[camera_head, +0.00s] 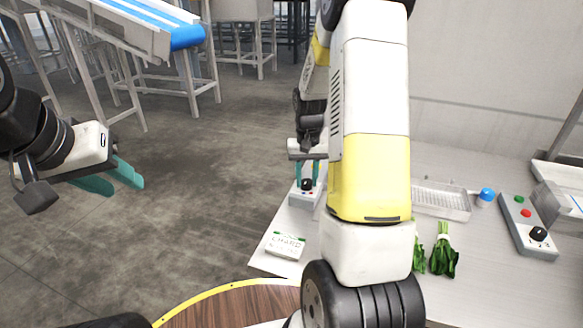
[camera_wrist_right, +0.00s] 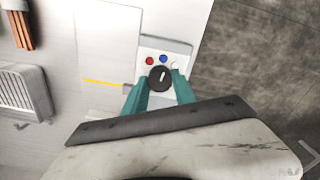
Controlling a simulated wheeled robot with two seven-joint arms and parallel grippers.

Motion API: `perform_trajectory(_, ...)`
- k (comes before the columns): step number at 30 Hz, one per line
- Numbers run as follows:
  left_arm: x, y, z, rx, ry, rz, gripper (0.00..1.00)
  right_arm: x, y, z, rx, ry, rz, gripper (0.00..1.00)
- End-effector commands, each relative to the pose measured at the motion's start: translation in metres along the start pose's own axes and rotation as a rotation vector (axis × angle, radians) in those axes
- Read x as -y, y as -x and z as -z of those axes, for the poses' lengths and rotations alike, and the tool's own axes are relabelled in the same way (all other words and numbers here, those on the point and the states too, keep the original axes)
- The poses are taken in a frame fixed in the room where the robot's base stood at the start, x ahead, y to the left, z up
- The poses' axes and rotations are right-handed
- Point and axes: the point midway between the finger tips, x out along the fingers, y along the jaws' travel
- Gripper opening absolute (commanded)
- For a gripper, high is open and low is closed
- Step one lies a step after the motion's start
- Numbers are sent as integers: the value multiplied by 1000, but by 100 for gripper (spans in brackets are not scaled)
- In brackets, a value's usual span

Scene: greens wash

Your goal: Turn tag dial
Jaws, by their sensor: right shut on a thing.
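The tag dial is a black round knob with a white pointer line (camera_wrist_right: 160,75) on a small grey control box (camera_wrist_right: 178,46). A red and a blue button sit beside the knob. The dial also shows in the head view (camera_head: 307,185), at the table's left edge. My right gripper (camera_wrist_right: 160,88) points down at the box, its teal fingers on either side of the dial and shut on it. It also shows in the head view (camera_head: 307,172). My left gripper (camera_head: 135,178) is at the left, above the floor and away from the table; its finger gap is unclear.
A card labelled chard (camera_head: 285,246) lies in front of the dial box. Leafy bunches (camera_head: 444,255), a draining tray (camera_head: 440,200), a blue knob (camera_head: 487,194) and a second control box (camera_head: 527,226) are to the right. My right arm hides the table's middle.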

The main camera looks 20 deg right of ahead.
Motion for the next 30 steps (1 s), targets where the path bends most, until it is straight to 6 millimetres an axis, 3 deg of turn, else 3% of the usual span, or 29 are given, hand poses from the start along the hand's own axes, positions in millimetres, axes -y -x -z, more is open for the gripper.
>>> perform_trajectory(10, 0, 0, 0, 0, 0, 0, 36, 0, 1, 0, -1, 142, 1, 0)
perform_trajectory(26, 0, 0, 0, 0, 0, 0, 36, 0, 1, 1, -2, 166, 0, 0)
perform_trajectory(27, 0, 0, 0, 0, 0, 0, 36, 0, 1, 1, -2, 166, 0, 38)
perform_trajectory(30, 0, 0, 0, 0, 0, 0, 36, 0, 1, 0, -2, 166, 0, 54)
